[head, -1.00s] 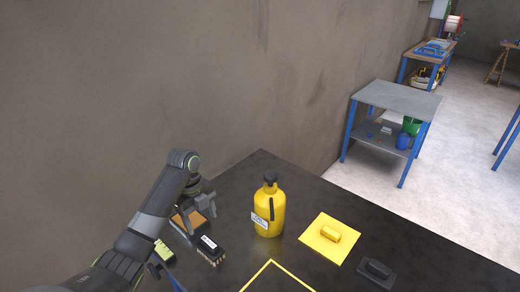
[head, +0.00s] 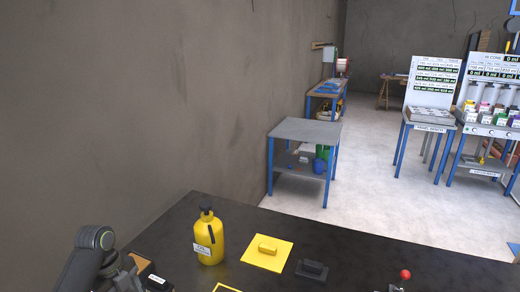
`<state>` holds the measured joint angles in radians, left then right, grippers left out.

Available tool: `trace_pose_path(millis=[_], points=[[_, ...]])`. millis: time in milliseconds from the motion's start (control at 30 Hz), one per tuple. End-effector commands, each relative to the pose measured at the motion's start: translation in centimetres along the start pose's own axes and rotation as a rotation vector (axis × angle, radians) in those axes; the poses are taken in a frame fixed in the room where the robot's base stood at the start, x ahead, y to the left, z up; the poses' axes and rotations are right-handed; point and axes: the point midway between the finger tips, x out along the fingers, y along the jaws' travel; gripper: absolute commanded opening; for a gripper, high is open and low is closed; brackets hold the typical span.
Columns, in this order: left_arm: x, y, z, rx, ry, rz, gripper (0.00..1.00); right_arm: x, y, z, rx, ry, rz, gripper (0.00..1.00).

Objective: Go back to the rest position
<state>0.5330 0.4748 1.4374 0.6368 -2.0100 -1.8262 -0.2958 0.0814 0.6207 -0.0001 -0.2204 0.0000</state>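My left arm comes in at the lower left of the head view, and its gripper (head: 132,280) hangs low over the dark table (head: 360,252), partly cut by the bottom edge. Whether its fingers are open or shut does not show clearly. A dark brush with a white label (head: 157,281) and an orange-brown block (head: 140,262) lie right beside it. My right gripper is not in the picture.
On the table stand a yellow bottle (head: 209,240), a yellow sponge on a yellow cloth (head: 267,252), a black block (head: 312,269) and a red-knobbed lever (head: 405,275). Beyond are a grey side table (head: 306,131) and two stations with boards (head: 432,90). The floor between is open.

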Motion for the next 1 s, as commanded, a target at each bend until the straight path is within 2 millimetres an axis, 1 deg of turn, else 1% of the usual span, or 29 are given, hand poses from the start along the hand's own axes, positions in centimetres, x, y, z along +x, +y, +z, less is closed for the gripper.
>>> trace_pose_path(millis=[33,233,367,567,667,767,800,900,1000], points=[[0.7,0.4,-0.2,-0.025,-0.004,0.0,0.67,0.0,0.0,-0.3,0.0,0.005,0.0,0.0],[2.9,1.9,-1.1,-0.143,-0.029,-0.012,0.67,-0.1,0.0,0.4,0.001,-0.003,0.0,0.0],[4.4,3.1,-1.8,-0.236,-0.047,-0.025,0.67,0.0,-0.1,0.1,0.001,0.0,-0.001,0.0],[7.3,5.9,-3.4,-0.432,-0.076,-0.06,0.67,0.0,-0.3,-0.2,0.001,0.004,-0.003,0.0],[8.8,8.0,-4.6,-0.572,-0.092,-0.093,0.67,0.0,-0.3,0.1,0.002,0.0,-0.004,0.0],[10.4,10.8,-6.3,-0.761,-0.104,-0.142,0.67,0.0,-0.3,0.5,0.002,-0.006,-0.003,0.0],[10.9,12.0,-7.0,-0.846,-0.107,-0.166,0.67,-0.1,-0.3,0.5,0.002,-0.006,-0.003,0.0],[11.5,15.1,-8.8,-1.061,-0.107,-0.233,0.67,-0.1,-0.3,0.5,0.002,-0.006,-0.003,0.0],[11.5,18.0,-10.4,-1.272,-0.099,-0.302,0.67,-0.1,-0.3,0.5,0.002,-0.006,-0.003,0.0]])
